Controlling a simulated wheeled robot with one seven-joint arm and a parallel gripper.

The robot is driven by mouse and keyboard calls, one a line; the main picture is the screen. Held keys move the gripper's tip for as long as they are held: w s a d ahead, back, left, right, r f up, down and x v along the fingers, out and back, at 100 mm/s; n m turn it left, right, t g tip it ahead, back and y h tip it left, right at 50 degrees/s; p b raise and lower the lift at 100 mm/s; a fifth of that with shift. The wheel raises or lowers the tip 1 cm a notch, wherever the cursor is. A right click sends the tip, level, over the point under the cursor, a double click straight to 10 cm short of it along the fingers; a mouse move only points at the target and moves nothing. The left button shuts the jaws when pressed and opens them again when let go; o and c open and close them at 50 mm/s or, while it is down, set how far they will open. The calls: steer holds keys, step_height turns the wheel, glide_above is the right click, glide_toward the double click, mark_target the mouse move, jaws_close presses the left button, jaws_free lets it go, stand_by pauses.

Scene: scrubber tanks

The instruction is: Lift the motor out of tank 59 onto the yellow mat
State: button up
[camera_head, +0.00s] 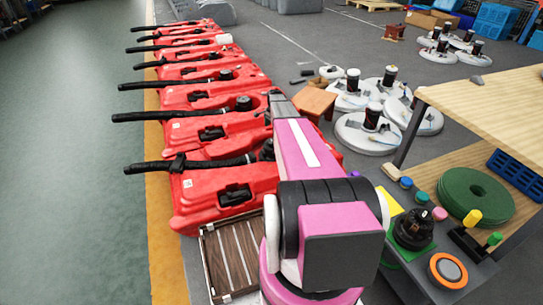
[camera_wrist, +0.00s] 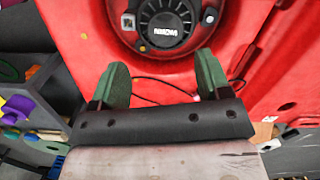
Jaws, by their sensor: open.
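In the wrist view a round black motor (camera_wrist: 166,22) with white lettering sits in a round opening in a red tank (camera_wrist: 78,22). My gripper (camera_wrist: 162,72) is open and empty, its two green fingers apart, just short of the motor's near edge. Thin dark wires show between the fingers. In the head view my pink arm reaches toward the row of red tanks and hides my gripper. No tank number is readable. The yellow mat (camera_head: 391,204) lies on the low grey surface at the right.
Several red tanks (camera_head: 205,97) with black hoses stand in a row at left. A slatted wooden crate (camera_head: 222,262) lies in front. A green disc (camera_head: 475,195), an orange-ringed disc (camera_head: 447,270) and coloured knobs crowd the surface by the mat. A wooden tabletop overhangs at right.

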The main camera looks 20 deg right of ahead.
mark_target(272, 141)
steer(key=shift+m, duration=0.4)
steer(key=f, duration=1.1)
steer(key=shift+w+d+f, duration=0.1)
steer(key=shift+w+d, duration=0.05)
steer(key=shift+w, duration=0.2)
steer(key=shift+c, duration=0.3)
steer(key=c, duration=0.7)
